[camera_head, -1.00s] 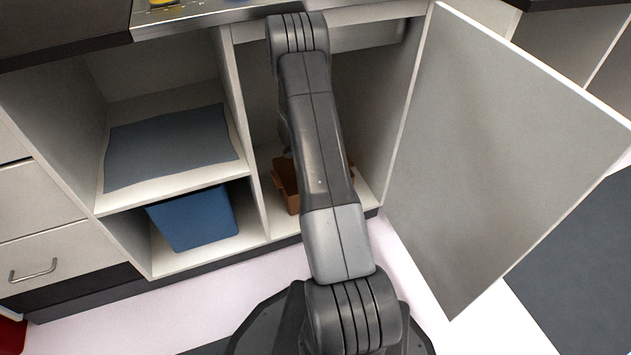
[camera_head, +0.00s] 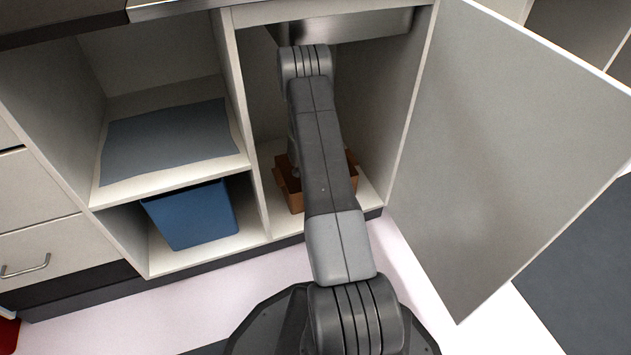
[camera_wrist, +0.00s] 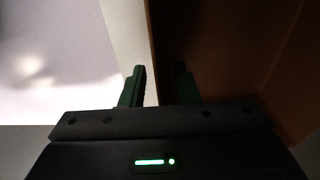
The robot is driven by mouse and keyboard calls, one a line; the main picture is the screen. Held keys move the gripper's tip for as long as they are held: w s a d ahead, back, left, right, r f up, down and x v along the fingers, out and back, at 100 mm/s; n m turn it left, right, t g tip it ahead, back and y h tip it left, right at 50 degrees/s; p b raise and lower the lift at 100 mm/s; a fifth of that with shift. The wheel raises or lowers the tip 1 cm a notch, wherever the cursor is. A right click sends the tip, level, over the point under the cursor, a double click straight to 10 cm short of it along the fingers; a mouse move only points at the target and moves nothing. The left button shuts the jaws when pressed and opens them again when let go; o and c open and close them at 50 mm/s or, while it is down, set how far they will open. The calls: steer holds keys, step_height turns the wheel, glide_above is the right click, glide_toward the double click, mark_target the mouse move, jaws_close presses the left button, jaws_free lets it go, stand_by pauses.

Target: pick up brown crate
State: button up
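The brown crate (camera_head: 294,196) stands on the floor of the open cupboard compartment. My arm covers its middle in the head view. In the wrist view the brown crate (camera_wrist: 222,40) fills the right side, with one wall edge running up near the picture's middle. My gripper (camera_wrist: 160,80) has its two green fingers apart at that wall: the left finger on the pale outer side, the right finger over the dark brown inside. A gap shows between the fingers. In the head view the fingers are hidden behind my arm.
An open door (camera_head: 510,150) stands to the right of the compartment. A partition (camera_head: 240,130) bounds it on the left, and a metal sink underside (camera_head: 355,28) hangs above. A blue bin (camera_head: 192,218) sits in the left cubby below a shelf with a grey-blue sheet (camera_head: 168,140).

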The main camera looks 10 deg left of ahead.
steer(key=shift+c, duration=0.5)
jaws_close()
steer(key=shift+r, duration=0.1)
stand_by(0.8)
